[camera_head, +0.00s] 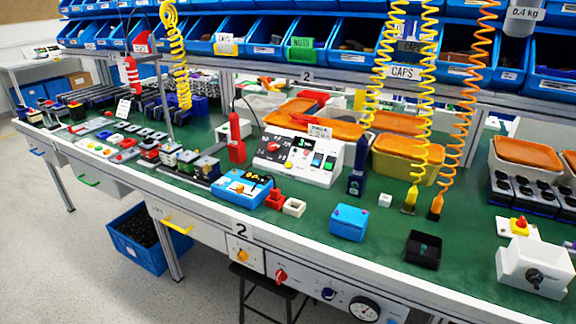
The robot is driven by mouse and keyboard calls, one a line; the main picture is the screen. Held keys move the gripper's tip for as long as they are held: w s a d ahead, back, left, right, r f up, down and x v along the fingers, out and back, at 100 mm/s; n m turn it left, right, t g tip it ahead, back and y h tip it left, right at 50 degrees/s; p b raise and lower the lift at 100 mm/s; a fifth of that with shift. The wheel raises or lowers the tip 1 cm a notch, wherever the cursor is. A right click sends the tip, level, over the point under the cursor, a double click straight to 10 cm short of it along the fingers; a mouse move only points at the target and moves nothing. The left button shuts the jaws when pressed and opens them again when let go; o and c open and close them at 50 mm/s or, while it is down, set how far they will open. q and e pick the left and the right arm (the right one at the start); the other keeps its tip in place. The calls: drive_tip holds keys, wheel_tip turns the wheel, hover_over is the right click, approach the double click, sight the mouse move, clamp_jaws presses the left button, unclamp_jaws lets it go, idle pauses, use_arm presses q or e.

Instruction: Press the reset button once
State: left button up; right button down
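Neither of my grippers shows in the head view. A white sloped control panel (303,178) stands on the green bench top near the middle.
A blue device (241,187), a red tool (236,138) and a dark blue tool (358,168) stand around the panel. Yellow coiled hoses (383,70) hang behind it. A blue box (349,222) and black tray (423,249) are at right. Green surface is bare between them.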

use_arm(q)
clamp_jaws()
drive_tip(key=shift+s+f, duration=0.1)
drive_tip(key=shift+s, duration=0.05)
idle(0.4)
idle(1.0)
